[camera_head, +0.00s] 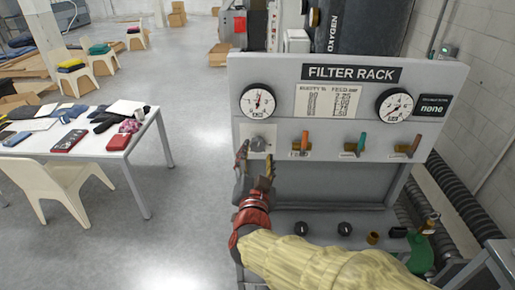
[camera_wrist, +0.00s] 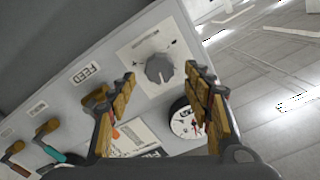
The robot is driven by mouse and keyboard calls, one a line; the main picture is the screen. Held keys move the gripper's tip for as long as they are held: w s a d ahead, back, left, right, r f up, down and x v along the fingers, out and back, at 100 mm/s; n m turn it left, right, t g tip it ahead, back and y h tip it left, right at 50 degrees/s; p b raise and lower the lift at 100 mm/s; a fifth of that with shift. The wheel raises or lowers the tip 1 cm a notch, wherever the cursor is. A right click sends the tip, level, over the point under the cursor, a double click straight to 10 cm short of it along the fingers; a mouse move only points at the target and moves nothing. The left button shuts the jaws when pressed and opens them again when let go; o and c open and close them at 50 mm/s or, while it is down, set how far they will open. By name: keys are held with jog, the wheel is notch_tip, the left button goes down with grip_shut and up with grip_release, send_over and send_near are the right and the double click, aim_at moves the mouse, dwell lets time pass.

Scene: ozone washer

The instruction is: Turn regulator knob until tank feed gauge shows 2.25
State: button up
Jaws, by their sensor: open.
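The grey regulator knob (camera_head: 259,143) sits on a pale plate at the left of the filter rack panel; it also shows in the wrist view (camera_wrist: 159,69). My gripper (camera_head: 256,160) is open in front of the knob. In the wrist view its fingers (camera_wrist: 159,77) stand on either side of the knob, with gaps visible and nothing held. A round white gauge (camera_head: 258,101) is right above the knob, and a second gauge (camera_head: 394,105) is at the panel's upper right. Their needles are too small to read, and I cannot tell which is the tank feed gauge.
Three valve levers, orange (camera_head: 304,139), teal (camera_head: 361,142) and brown (camera_head: 413,145), stick out right of the knob. A display (camera_head: 433,106) reads "none". Small parts lie on the lower shelf. A cluttered white table (camera_head: 138,137) stands left, with clear floor between.

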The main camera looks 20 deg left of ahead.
jog(key=v, duration=0.7)
jog(key=shift+f, duration=0.15)
jog(key=s+a+f+n+g+y, duration=0.3)
jog(key=s+a+f+n+g, duration=0.15)
jog(key=a+f+g, duration=0.35)
jog(key=s+d+f+n+g+b, duration=0.1)
jog(key=s+d+f+n+g, duration=0.2)
jog(key=s+f, duration=0.4)
jog(key=s+d+f+m+h+b, duration=0.1)
jog(key=s+d+h+b, duration=0.1)
jog(key=d, duration=1.1)
jog(key=s+d+f+m+h+b, duration=0.1)
jog(key=d+b, duration=0.4)
jog(key=d, duration=0.8)
jog(key=s+d+f+m+h+b, duration=0.1)
jog(key=s+d+m+h+b, duration=0.1)
jog(key=d, duration=1.1)
jog(key=shift+s+g+h+b, duration=0.4)
jog(key=shift+s+h+b, duration=0.4)
jog(key=shift+s+h, duration=0.4)
